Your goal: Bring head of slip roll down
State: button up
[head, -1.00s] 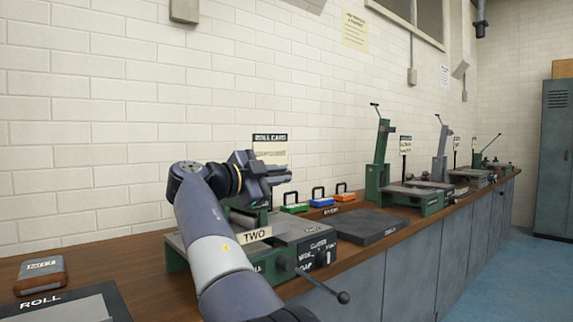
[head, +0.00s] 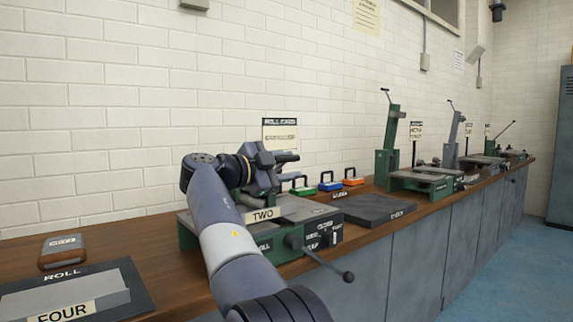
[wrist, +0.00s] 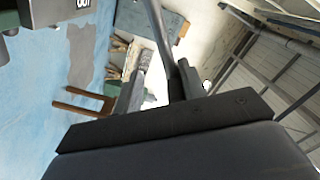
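The nearest slip roll (head: 315,213) stands on the wooden bench with a "TWO" label, a green and grey body and a dark crank with a ball knob at its front right. My arm hides much of its upper left, so its head cannot be made out clearly. My gripper (head: 290,168) is above the machine's left part, in front of its card, its two prongs apart. In the wrist view, my gripper (wrist: 160,85) shows two separated dark fingers. A slim grey bar (wrist: 158,25) runs down between them, nearer the right finger; a firm grip on it is not visible.
A dark slab (head: 375,209) and small coloured boxes (head: 330,184) lie right of the machine. Farther slip rolls (head: 392,150) have raised uprights. A "ROLL" tray (head: 65,290) with a "FOUR" block and a brown box (head: 61,252) lie left. Blue floor is clear at right.

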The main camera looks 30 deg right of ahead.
jog(key=shift+r, duration=0.15)
dwell(0.3)
jog(key=shift+a, duration=0.4)
jog(key=s+a+p, duration=0.1)
jog(key=s+a, duration=0.1)
jog(key=a, duration=0.7)
jog(key=shift+a+p, duration=0.4)
